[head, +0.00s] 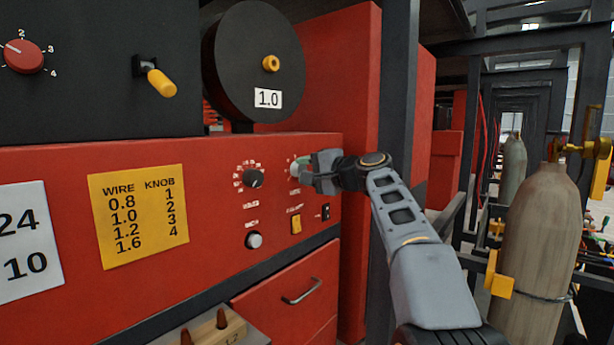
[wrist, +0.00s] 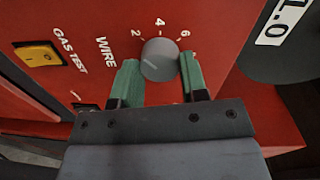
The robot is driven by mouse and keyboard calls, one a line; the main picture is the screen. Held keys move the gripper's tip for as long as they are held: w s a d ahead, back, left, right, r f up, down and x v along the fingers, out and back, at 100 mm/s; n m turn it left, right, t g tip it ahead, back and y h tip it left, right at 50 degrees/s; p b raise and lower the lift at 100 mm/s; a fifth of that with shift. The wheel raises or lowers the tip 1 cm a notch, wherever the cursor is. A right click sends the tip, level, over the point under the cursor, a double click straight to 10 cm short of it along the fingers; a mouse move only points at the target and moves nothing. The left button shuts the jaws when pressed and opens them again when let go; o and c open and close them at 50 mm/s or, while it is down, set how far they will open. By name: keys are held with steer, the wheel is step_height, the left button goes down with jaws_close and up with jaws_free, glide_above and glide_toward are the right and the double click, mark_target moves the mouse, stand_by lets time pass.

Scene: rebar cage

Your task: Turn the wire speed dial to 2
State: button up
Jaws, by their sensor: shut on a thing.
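The wire speed dial (wrist: 160,59) is a round grey knob on the red panel, with 2, 4 and 6 printed around it and the word WIRE beside it in the wrist view. My gripper (wrist: 158,76) has one green finger on each side of the dial and is shut on it. A pale line on the knob face points toward the lower left of that view, away from the 2; its exact setting is hard to read. In the head view my gripper (head: 303,167) reaches the panel from the right and mostly hides the dial.
A second black knob (head: 253,178) sits left of my gripper. Below are a grey button (head: 254,240), a yellow gas test switch (head: 296,223) and a small black switch (head: 325,212). A spool marked 1.0 (head: 240,60) hangs above. Gas cylinders (head: 540,235) stand at right.

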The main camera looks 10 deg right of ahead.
steer(key=shift+n, duration=0.3)
stand_by(0.4)
steer(key=o, duration=0.9)
steer(key=shift+o, duration=0.2)
steer(key=b+v, duration=0.3)
steer(key=v, duration=1)
steer(key=shift+s+d, duration=0.25)
steer(key=shift+s, duration=0.1)
